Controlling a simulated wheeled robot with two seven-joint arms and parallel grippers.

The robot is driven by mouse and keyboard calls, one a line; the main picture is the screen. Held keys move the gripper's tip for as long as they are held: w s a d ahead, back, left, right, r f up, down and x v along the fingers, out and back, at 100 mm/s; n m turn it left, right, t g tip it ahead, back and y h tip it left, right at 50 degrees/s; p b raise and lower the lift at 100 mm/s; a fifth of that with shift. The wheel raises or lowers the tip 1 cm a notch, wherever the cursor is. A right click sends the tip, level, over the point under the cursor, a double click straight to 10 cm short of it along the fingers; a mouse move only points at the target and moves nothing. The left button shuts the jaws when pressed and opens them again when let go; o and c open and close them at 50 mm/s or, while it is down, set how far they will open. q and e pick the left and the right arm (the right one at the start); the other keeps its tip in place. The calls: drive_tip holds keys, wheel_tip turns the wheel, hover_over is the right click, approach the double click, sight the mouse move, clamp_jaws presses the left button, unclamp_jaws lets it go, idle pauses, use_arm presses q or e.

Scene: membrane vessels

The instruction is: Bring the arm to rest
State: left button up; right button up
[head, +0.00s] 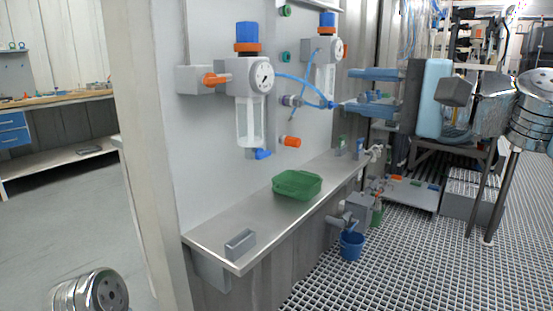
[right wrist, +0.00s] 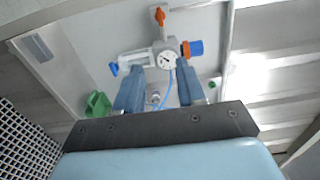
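My right gripper (head: 346,90) reaches in from the right in the head view, its two blue fingers spread and pointing left. In the right wrist view the fingers (right wrist: 160,76) stand apart with nothing held between them. The wall regulator with its round gauge (right wrist: 168,61) shows beyond the gap, at some distance. My left gripper is not in view; only a metallic part of my left arm shows at the bottom left of the head view.
A metal shelf (head: 219,233) holds a green tray (head: 297,184) and a small grey block (head: 240,243). Filter regulators (head: 251,112) with blue hoses hang on the wall panel above. A blue bucket (head: 351,245) stands on the grated floor (head: 415,268), which is largely clear.

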drive_tip(key=w+f+m+g+h, duration=0.15)
drive_tip(key=w+f, duration=0.35)
drive_tip(key=f, duration=0.8)
drive_tip(key=w+f+h, duration=0.3)
drive_tip(key=w+f, duration=0.2)
drive_tip(key=f, duration=0.7)
drive_tip(key=w+f+g+h, duration=0.1)
drive_tip(key=w+f+h, duration=0.25)
drive_tip(key=f, duration=0.95)
drive_tip(key=s+f+n+g+h, duration=0.2)
drive_tip(key=s+f+g, duration=0.15)
drive_tip(key=f, duration=1.75)
drive_tip(key=s+a+f+n+g, duration=0.1)
drive_tip(key=s+f+n+g, duration=0.3)
drive_tip(key=s+f, duration=1.6)
drive_tip(key=s+n, duration=0.1)
drive_tip(key=s, duration=0.3)
drive_tip(key=shift+s+a+f, duration=0.15)
drive_tip(key=shift+a+f, duration=0.2)
drive_tip(key=shift+f, duration=0.05)
